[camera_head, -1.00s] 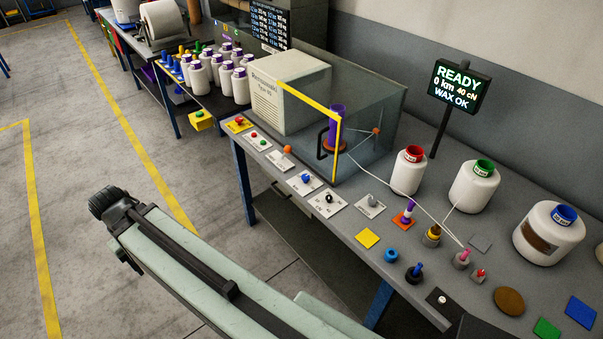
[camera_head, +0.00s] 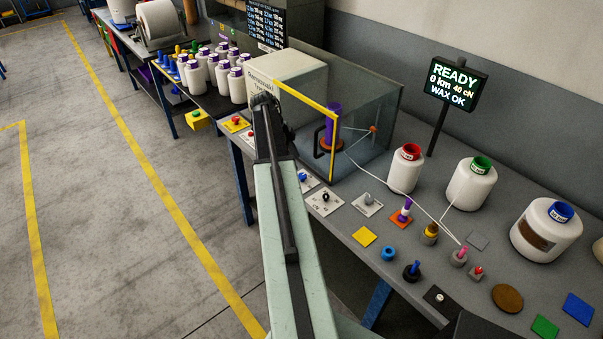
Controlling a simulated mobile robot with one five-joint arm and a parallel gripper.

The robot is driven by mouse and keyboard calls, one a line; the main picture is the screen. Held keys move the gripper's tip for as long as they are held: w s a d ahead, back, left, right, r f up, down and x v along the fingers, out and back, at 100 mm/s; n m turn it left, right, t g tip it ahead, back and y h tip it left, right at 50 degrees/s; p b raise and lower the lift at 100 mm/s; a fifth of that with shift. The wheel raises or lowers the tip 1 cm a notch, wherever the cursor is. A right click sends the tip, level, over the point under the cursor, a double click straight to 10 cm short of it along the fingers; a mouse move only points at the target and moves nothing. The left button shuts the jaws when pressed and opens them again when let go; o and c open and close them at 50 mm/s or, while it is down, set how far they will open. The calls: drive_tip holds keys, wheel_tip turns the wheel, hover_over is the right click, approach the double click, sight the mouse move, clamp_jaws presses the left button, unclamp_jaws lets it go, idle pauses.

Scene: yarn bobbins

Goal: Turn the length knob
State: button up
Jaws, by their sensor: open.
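A white plate (camera_head: 320,210) with a black knob (camera_head: 326,197) lies on the near edge of the table, just right of my arm. Small marks surround this knob, but I cannot read them surely; it looks like the length knob. Right of it is another plate with a grey knob (camera_head: 368,198). I cannot make out my gripper's fingers.
A glass case (camera_head: 360,115) with a yellow-edged front stands behind the knobs. The sign (camera_head: 455,85) reads READY, 0 km, 40 cN, WAX OK. White bobbins (camera_head: 404,168), pegs and coloured pads cover the table's right side. The floor at left is clear.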

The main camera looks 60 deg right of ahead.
sight(302, 175)
drive_tip(key=b+x, duration=0.6)
drive_tip(key=x, duration=0.1)
drive_tip(key=shift+f, duration=0.15)
clamp_jaws()
drive_tip(key=shift+d, duration=0.1)
